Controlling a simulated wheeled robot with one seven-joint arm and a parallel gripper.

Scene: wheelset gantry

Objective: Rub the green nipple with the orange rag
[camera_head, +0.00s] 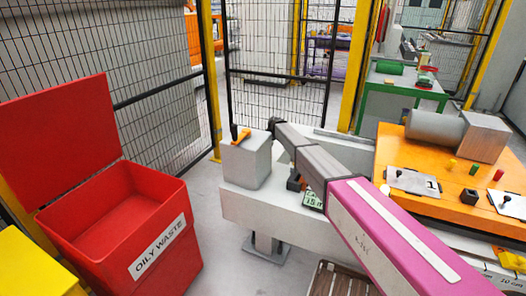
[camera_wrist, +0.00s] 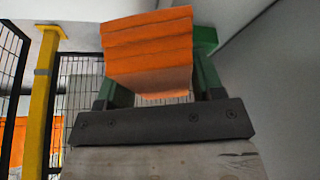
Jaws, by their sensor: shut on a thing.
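The orange rag (camera_wrist: 150,62) is a folded, layered piece that fills the upper middle of the wrist view. My gripper (camera_wrist: 158,88) is shut on it, with green fingers showing beside and behind the rag. In the head view my arm reaches up and left over a pale grey beam, and its links hide most of the gripper. A small dark and orange patch shows just left of the arm there, and I cannot tell whether it is the gripper with the rag. I cannot make out the green nipple in either view.
A grey block (camera_head: 247,160) with an orange-handled item stands on the beam (camera_head: 262,207). An open red oily-waste bin (camera_head: 118,225) is at left. An orange table (camera_head: 400,145) with a grey cylinder and small coloured parts is at right. Mesh fencing stands behind; the floor between bin and beam is clear.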

